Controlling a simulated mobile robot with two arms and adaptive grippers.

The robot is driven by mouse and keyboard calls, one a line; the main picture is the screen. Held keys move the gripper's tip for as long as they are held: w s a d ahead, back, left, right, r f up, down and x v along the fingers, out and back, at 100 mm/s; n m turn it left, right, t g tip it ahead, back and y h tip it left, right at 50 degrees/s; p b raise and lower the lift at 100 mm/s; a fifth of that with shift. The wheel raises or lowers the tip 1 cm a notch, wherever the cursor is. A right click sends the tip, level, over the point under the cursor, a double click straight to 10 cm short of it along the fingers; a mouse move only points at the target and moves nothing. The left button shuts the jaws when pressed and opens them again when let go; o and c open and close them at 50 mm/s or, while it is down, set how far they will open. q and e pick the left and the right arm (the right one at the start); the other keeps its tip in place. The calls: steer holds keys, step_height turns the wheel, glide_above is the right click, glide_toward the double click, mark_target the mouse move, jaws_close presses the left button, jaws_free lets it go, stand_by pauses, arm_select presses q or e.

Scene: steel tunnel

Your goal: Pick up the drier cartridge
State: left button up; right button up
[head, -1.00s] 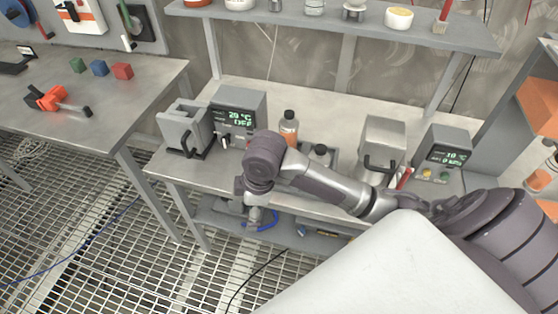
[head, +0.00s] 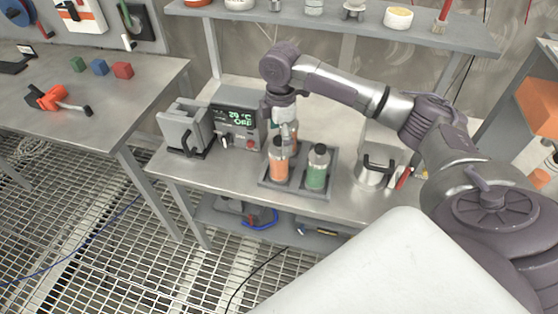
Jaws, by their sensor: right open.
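My right gripper (head: 284,136) points down over the bench, its fingers open among the bottle-shaped cartridges; they partly hide what is behind. An orange-filled cartridge (head: 278,168) stands upright at the front left of a dark grey tray (head: 300,188). Another orange one (head: 293,143) shows partly behind the fingers. No label shows which is the drier cartridge. I cannot tell whether the fingers touch any of them. My left gripper is not in view.
A grey heater-like unit with a display (head: 236,122) and a clamp-like block (head: 182,128) stand left of the tray. A shelf (head: 340,28) runs above the back of the bench.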

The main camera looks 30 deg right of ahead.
mark_target(278, 148)
step_height(278, 148, down, 3)
steer(key=f, duration=0.2)
steer(key=f+p, duration=0.1)
steer(key=f, duration=0.1)
steer(key=shift+w+p, duration=0.3)
steer(key=shift+w, duration=0.1)
steer(key=shift+f, duration=0.65)
steer(key=c, duration=1.5)
steer(key=shift+r, duration=0.1)
